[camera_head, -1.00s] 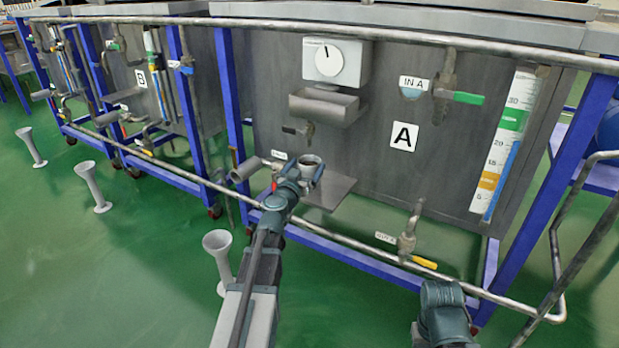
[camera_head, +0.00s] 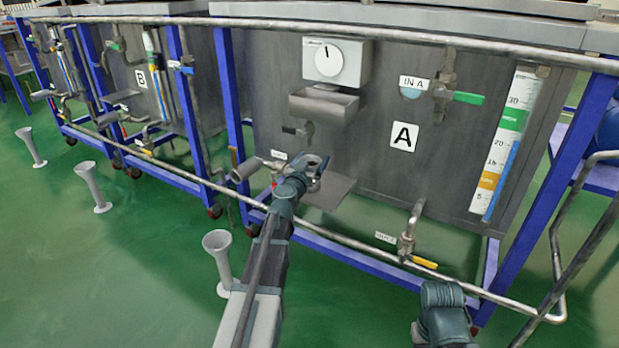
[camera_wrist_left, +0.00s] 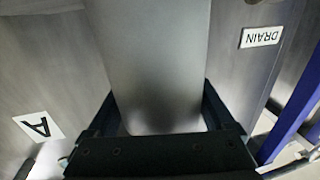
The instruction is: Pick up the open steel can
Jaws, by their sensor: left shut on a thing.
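The open steel can (camera_head: 311,160) stands by the front of tank A, just above a small metal shelf, partly hidden behind my left gripper. In the left wrist view the can (camera_wrist_left: 155,70) is a plain grey metal body filling the middle. My left gripper (camera_head: 310,175) is shut on it, with a finger on either side in the wrist view (camera_wrist_left: 160,115). I cannot tell whether the can's base touches the shelf. A part of my right arm shows at the lower right, but its gripper is out of view.
The shelf (camera_head: 335,192) juts from tank A beneath the can. A valve (camera_head: 300,131) and a metal tray (camera_head: 324,104) are above. A long pipe rail (camera_head: 350,245) runs in front, low down. A grey funnel stand (camera_head: 219,260) stands on the green floor at left.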

